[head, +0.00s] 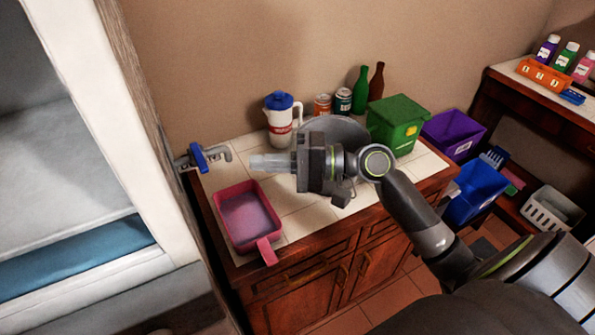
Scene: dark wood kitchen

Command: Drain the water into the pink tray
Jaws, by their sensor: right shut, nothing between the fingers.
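The pink tray (222,220) sits on the tiled counter near its front left corner, with its handle toward the front edge. Its inside looks greyish; I cannot tell if that is water. A grey metal tap with a blue handle (198,157) is at the counter's left end, behind the tray. No stream of water can be made out. My right gripper (254,162) is shut and empty, above the counter behind the tray. Its fingers point left toward the tap, apart from it in the picture. My left gripper is out of view.
A white jug with a blue lid (281,122), cans (343,101), bottles (360,90) and a green bin (398,124) stand along the back. A round grey thing is partly hidden behind my right gripper. A white frame (125,130) rises at the left.

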